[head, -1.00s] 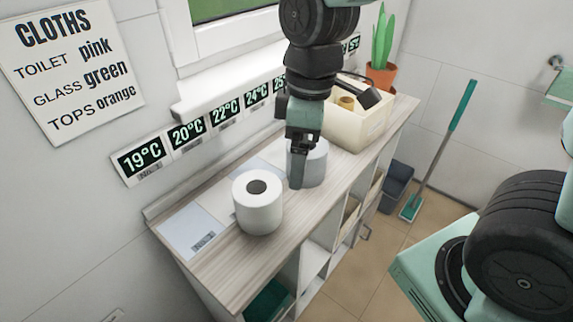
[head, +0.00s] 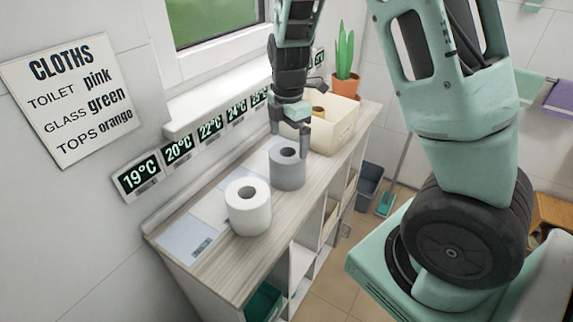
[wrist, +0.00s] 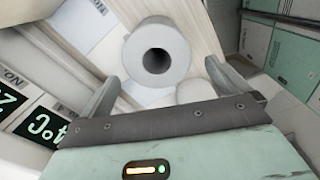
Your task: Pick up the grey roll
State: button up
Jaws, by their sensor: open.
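The grey roll (head: 287,173) stands upright on the wooden cart top, behind the white roll (head: 248,216). My gripper (head: 289,138) is open and points down just above the grey roll, with one finger toward the wall and the other toward the room. In the wrist view the grey roll (wrist: 157,29) shows from above, its dark core hole facing the camera. There it lies ahead of and between the two open fingers (wrist: 160,70). I cannot tell how far the fingertips are above its top.
A cream box (head: 335,135) with items inside stands behind the grey roll. A potted plant (head: 345,85) is at the far end. The wall with temperature displays (head: 178,150) borders the left side. Bare cart top (head: 240,255) lies in front.

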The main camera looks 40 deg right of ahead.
aim_at(288, 151)
notch_tip(288, 151, down, 5)
jog(key=shift+r, duration=0.15)
jog(key=shift+w+a+f+p, duration=0.15)
jog(key=shift+f+p, duration=0.65)
jog(key=shift+f, duration=1.85)
jog(key=c, duration=0.9)
